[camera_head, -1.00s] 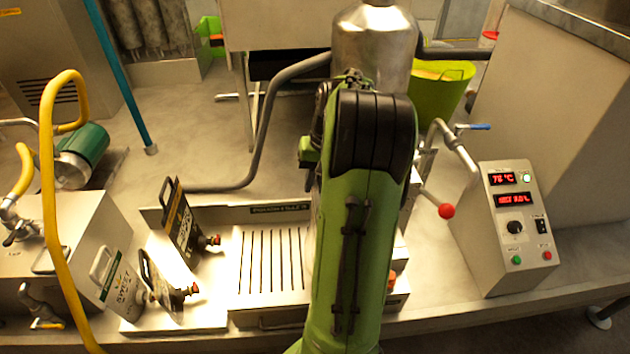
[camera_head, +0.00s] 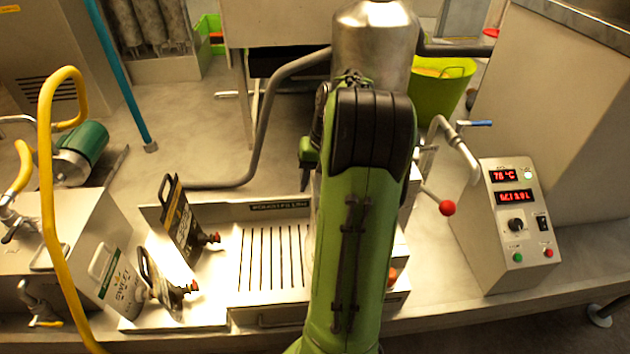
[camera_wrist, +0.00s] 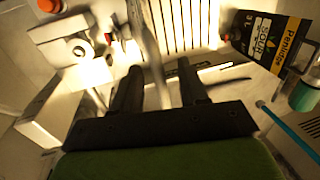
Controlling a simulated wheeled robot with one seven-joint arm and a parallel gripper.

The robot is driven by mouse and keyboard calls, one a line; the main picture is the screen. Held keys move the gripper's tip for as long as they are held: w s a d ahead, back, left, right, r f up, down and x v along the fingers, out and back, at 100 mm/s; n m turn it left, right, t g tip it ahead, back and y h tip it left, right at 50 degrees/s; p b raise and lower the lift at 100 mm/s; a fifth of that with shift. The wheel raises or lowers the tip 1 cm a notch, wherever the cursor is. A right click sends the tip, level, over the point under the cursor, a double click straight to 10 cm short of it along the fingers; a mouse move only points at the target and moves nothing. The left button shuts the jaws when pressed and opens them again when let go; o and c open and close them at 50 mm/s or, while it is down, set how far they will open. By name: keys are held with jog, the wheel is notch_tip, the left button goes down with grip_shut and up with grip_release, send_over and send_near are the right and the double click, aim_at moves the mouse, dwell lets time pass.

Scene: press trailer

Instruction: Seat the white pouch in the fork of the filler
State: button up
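The white pouch (camera_head: 124,288), with a green band and a loop handle, stands tilted at the far left of the pouch rack, partly behind a dark pouch (camera_head: 165,287). The filler (camera_head: 282,211) has a slatted drip tray in the middle; its fork is hidden behind my arm in the head view and I cannot make it out clearly in the wrist view. My gripper (camera_wrist: 160,82) is open, its two dark fingers apart, with a pale pipe showing between them; I see no pouch held. In the head view only one dark finger shows beside my arm, left of the tank.
Another dark pouch (camera_head: 183,232) stands in the rack; a dark pouch (camera_wrist: 265,42) also shows at the wrist view's upper right. The steel tank (camera_head: 372,45), red-ball lever (camera_head: 446,208) and control box (camera_head: 515,225) flank my arm. A yellow hose (camera_head: 48,190) rises at the left.

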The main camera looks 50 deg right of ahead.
notch_tip(320, 180, up, 16)
jog(key=s+d+p, duration=0.2)
jog(key=p, duration=0.3)
jog(key=shift+s+f+p, duration=0.2)
jog(key=shift+p, duration=0.1)
